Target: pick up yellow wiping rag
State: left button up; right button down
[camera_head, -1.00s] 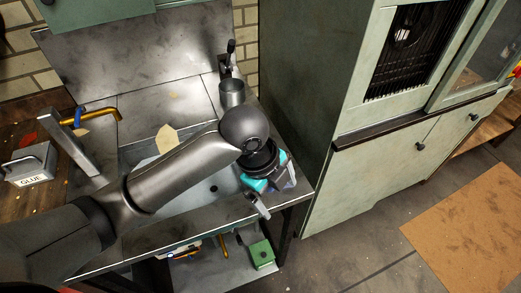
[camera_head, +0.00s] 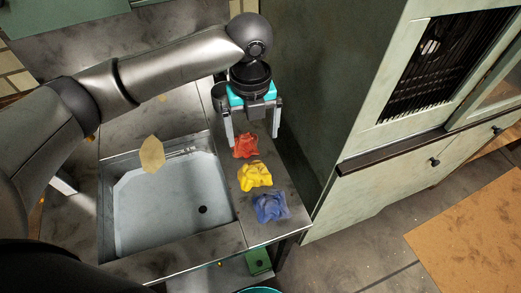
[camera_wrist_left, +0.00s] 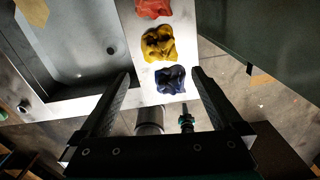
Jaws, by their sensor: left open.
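The yellow rag (camera_head: 255,175) lies crumpled on the metal worktop right of the sink, between a red rag (camera_head: 246,145) and a blue rag (camera_head: 270,207). It also shows in the left wrist view (camera_wrist_left: 158,43), above the blue rag (camera_wrist_left: 170,79) in the picture. My left gripper (camera_head: 251,137) is open and empty, its fingers pointing down near the red rag, beyond the yellow one. In the wrist view its open fingers (camera_wrist_left: 161,73) flank the blue rag in the picture. The gap to the worktop is hard to judge.
The sink basin (camera_head: 165,205) is left of the rags, with a tan piece (camera_head: 152,155) at its far edge. A tall green cabinet (camera_head: 375,110) stands close on the right. The worktop's front edge is just below the blue rag.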

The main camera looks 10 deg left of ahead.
pick_arm(q)
jog(key=f, duration=0.1)
jog(key=b, duration=0.1)
send_over(254, 165)
notch_tip(254, 165, down, 6)
jog(key=shift+r, duration=0.25)
notch_tip(254, 165, down, 3)
jog(key=shift+w+r, duration=0.15)
jog(key=shift+f, duration=0.45)
jog(key=f+b, duration=0.1)
jog(key=f, duration=0.4)
jog(key=shift+s, duration=0.2)
pick_arm(e)
jog(key=shift+s+f, duration=0.9)
jog(key=shift+f, duration=0.3)
pick_arm(q)
jog(key=c, duration=1.1)
pick_arm(e)
jog(key=shift+s+d, duration=0.1)
jog(key=shift+s, duration=0.15)
